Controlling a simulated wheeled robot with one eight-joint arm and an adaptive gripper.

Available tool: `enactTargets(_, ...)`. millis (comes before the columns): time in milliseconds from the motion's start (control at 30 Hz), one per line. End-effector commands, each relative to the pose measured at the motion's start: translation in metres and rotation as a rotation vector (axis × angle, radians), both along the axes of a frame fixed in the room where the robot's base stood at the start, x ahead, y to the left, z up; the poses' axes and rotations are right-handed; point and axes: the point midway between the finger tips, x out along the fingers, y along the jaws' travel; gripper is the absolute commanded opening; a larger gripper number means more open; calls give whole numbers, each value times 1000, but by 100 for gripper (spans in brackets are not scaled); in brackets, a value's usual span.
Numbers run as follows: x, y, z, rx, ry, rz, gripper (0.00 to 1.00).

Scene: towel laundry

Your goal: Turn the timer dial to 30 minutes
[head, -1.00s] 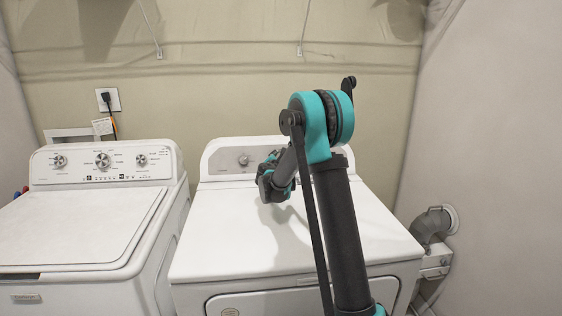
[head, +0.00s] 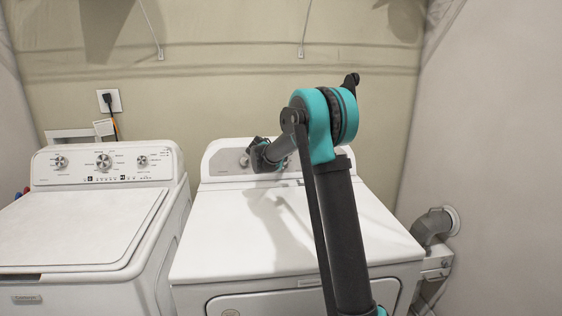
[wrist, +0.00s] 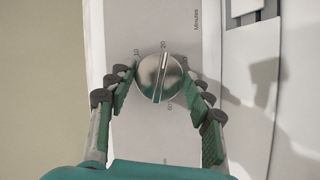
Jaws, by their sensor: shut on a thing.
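The timer dial (wrist: 151,78) is a round silver knob on the dryer's grey panel (wrist: 183,22). Its raised ridge runs nearly up and down in the wrist view, one end near the printed 20; I cannot tell which end is the pointer. The 10 and 60 marks also show; the 30 mark is not readable. My gripper (wrist: 159,76) has its green-padded fingers on both sides of the dial and is shut on it. In the head view my gripper (head: 258,153) is at the dryer's back panel, and part of the dial (head: 244,161) shows beside it.
The white dryer (head: 225,235) has a clear flat top below my arm. A white washer (head: 75,225) with several knobs stands at the left. A wall (head: 250,95) rises behind, and a grey vent duct (head: 428,228) is at the right.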

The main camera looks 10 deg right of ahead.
Motion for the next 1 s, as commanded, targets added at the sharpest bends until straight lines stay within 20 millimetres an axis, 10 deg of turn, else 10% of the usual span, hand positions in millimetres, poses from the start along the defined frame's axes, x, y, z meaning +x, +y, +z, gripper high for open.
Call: enactTargets(1000,1,-4,3,700,2,-340,22)
